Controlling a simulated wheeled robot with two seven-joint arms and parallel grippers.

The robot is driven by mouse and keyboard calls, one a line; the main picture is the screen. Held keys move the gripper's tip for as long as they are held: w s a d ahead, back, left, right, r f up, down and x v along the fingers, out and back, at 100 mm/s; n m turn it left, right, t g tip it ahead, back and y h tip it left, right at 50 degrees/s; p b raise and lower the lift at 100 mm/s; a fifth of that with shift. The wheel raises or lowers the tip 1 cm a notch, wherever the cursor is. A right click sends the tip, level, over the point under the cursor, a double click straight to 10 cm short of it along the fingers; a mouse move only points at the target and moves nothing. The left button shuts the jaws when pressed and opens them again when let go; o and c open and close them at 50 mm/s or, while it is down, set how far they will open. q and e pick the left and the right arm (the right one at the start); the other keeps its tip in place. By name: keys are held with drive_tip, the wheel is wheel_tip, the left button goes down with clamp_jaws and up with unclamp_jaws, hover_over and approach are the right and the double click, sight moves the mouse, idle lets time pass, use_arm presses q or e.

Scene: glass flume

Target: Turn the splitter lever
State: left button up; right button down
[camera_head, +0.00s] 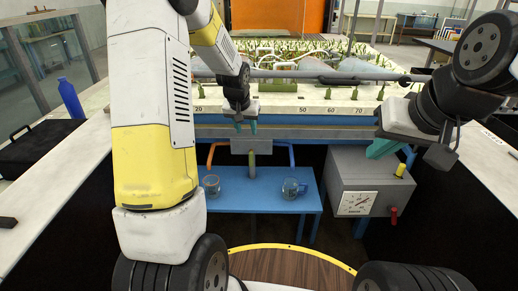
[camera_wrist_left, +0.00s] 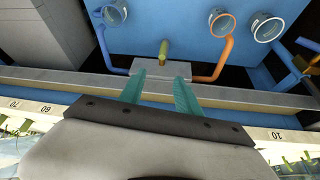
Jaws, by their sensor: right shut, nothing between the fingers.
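The splitter lever (camera_head: 253,158) is a short olive-green bar. It hangs down from a small grey box (camera_head: 240,147) between an orange pipe and a blue pipe. In the left wrist view the lever (camera_wrist_left: 163,50) stands beyond the fingertips, roughly in line with the gap between them. My left gripper (camera_head: 241,125) is open and empty, with teal fingers above the grey box; its fingers (camera_wrist_left: 160,86) also show apart in the left wrist view. My right gripper (camera_head: 382,148) is shut and empty, off to the right above a grey cabinet.
A blue table (camera_head: 255,202) below holds a glass mug (camera_head: 211,186) under the orange pipe and another mug (camera_head: 291,188) under the blue pipe. The grey cabinet (camera_head: 343,177) has a dial and yellow and red knobs. The flume (camera_head: 300,105) runs behind, with a numbered edge.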

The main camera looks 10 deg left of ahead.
use_arm(q)
hover_over(250, 154)
drive_tip(key=s, duration=0.2)
drive_tip(key=f, duration=1.1)
drive_tip(key=shift+s+f, duration=0.2)
drive_tip(key=shift+f, duration=0.1)
drive_tip(key=x, duration=0.8)
drive_tip(key=shift+s+d+f, duration=0.1)
drive_tip(key=shift+s+f, duration=0.05)
drive_tip(key=shift+f, duration=0.1)
drive_tip(key=shift+g, duration=0.3)
clamp_jaws()
